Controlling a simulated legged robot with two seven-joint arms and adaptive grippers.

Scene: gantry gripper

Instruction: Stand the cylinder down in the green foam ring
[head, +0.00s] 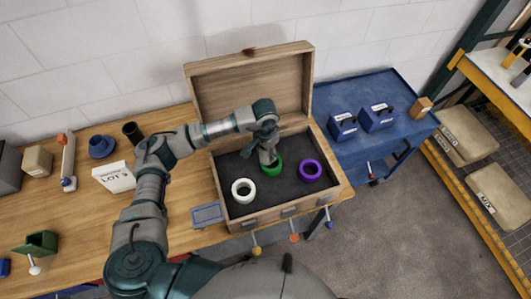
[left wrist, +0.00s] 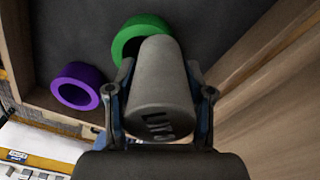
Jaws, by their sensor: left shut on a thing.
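My left gripper (head: 267,150) is shut on a grey cylinder (left wrist: 158,85) with dark lettering on its near end, one finger on each side in the left wrist view. The gripper reaches down into an open wooden case. The far end of the cylinder overlaps the green foam ring (left wrist: 128,37) in the left wrist view and hides part of its hole. I cannot tell whether the cylinder is inside the ring or above it. In the head view the green ring (head: 278,169) shows beside the gripper, partly covered. My right gripper is not in view.
A purple ring (head: 310,171) lies right of the green one, and a white ring (head: 243,190) lies to its left, on the case's dark floor. The wooden case (head: 250,88) has its lid raised behind my arm. A blue cart (head: 390,84) stands to the right.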

